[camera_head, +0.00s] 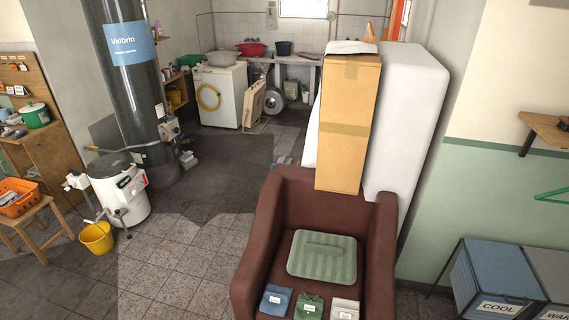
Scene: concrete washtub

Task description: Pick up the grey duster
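Three small folded cloths with white labels lie in a row at the front of the seat of a brown armchair (253,262), at the bottom of the head view. The right one is pale grey and looks like the grey duster (345,309). The middle one is a green cloth (309,306) and the left one is a blue cloth (275,300). The bottom picture edge is close to the cloths and cuts off the front of the chair. Neither of my grippers is in view.
A green striped cushion (322,266) lies behind the cloths. A tall cardboard box (345,120) stands behind the chair. Labelled bins (495,275) stand to the right. A yellow bucket (97,238) and white tub (118,190) stand left. Tiled floor (175,270) left of the chair is clear.

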